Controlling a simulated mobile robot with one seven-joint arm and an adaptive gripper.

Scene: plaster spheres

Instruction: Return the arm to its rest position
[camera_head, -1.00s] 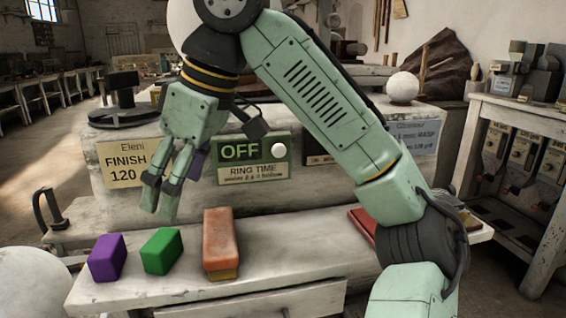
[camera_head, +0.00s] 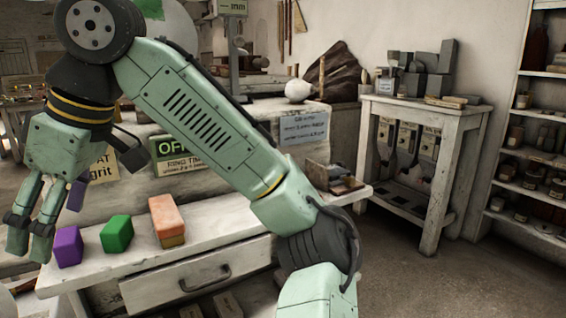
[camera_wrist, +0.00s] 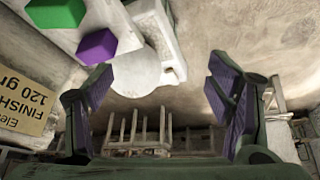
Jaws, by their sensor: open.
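My gripper (camera_head: 30,222) hangs at the left edge of the head view, at the left end of the workbench, with its fingers pointing down. It is open. In the wrist view its two purple-padded fingers (camera_wrist: 160,105) are wide apart with nothing between them. My arm is bent, with the elbow high and the forearm crossing in front of the bench. A purple block (camera_head: 68,246) stands close to the right of the fingers in the head view. It also shows in the wrist view (camera_wrist: 97,47), beyond the left finger.
A green block (camera_head: 117,233) and an orange block (camera_head: 166,217) stand on the workbench (camera_head: 215,235).

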